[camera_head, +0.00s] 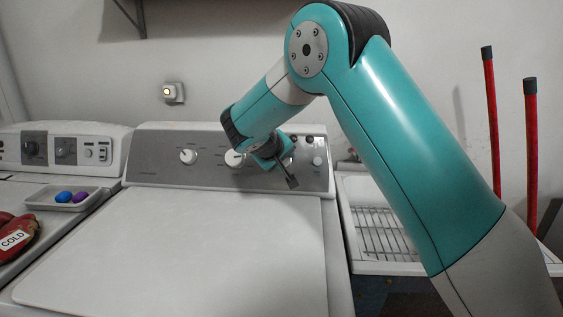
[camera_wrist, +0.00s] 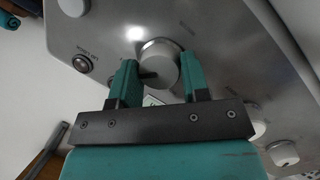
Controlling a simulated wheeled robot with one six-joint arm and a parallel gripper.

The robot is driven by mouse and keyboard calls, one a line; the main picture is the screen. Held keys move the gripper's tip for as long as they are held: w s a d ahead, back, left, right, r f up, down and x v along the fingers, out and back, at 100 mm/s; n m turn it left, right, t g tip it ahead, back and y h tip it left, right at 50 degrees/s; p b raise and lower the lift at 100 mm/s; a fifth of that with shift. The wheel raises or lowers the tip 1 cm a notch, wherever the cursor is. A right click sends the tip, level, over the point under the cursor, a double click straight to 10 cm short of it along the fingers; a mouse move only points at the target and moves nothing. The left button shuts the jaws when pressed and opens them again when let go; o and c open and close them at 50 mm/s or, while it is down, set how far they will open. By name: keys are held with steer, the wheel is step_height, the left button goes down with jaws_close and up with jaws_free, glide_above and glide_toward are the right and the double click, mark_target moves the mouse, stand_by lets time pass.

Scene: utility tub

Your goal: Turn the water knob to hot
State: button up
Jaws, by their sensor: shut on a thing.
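My gripper (camera_wrist: 159,75) is shut on a round pale knob (camera_wrist: 162,60) on a grey control panel (camera_wrist: 225,75), with one teal finger on each side of it. A short dark mark shows on the knob near the left finger. In the head view my gripper (camera_head: 270,158) is at the right half of the washer's panel (camera_head: 160,172), its fingers mostly hidden by my wrist. A white knob (camera_head: 235,158) shows just left of it and another (camera_head: 188,156) further left. I cannot read the labels or tell which setting the knob points to.
The white washer lid (camera_head: 180,245) is closed and clear. At left, a second machine bears a tray (camera_head: 45,200) with a blue and a purple item, and a red item labelled COLD (camera_head: 15,238). A white tub with a rack (camera_head: 385,240) stands at right.

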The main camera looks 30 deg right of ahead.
stand_by(0.6)
steer(key=o, duration=0.9)
steer(key=b+v, duration=0.1)
steer(key=v, duration=1.6)
steer(key=shift+s+r, duration=0.2)
